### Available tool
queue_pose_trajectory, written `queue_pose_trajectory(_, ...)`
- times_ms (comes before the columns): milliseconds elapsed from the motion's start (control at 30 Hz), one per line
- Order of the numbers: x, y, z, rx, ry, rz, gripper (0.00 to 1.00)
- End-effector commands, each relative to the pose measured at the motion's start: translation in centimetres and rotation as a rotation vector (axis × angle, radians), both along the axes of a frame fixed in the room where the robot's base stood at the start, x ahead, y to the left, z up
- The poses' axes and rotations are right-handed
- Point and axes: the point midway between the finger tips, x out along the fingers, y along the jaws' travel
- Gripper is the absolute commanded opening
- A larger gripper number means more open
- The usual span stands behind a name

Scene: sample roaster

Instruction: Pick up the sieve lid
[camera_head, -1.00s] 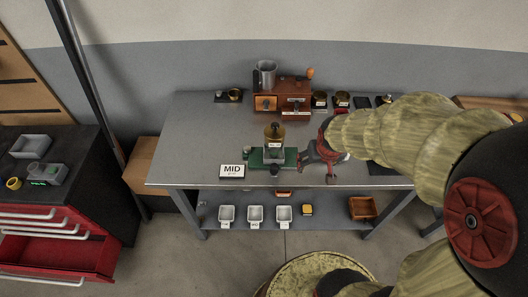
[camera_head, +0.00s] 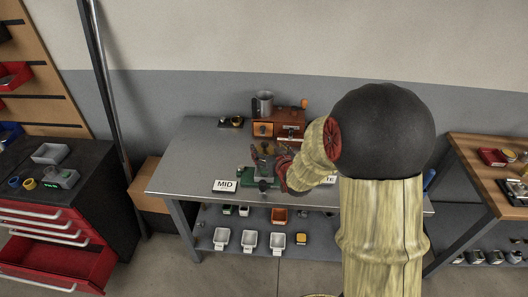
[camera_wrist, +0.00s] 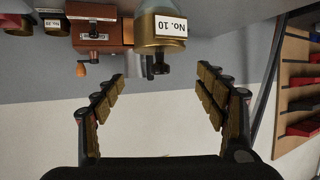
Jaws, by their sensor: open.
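The sieve lid (camera_wrist: 158,44) is a brass cap with a dark knob on top. It sits on the sieve stack, just by the label "No. 10" (camera_wrist: 171,25), seen upside down at the top of the wrist view. My gripper (camera_wrist: 160,74) is open and empty, with its padded fingers spread left and right of the knob and apart from it. In the head view my gripper (camera_head: 270,162) is at the stack above the green base (camera_head: 247,180) on the metal table. The arm and gripper hide most of the stack there.
A wooden grinder (camera_head: 290,117) with a metal cup (camera_head: 264,103) stands behind on the table (camera_head: 190,160). A MID card (camera_head: 225,186) lies front left. White trays (camera_head: 249,239) sit on the lower shelf.

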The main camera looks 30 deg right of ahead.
Motion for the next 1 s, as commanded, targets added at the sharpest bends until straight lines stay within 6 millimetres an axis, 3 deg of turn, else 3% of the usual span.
queue_pose_trajectory(400, 4.4, -0.8, -2.0, 0.0, 0.001, 0.0, 0.72)
queue_pose_trajectory(700, 4.7, -0.9, -2.0, 0.0, 0.001, -0.001, 0.72)
queue_pose_trajectory(1000, 4.6, -0.9, -2.0, 0.0, 0.001, -0.001, 0.55)
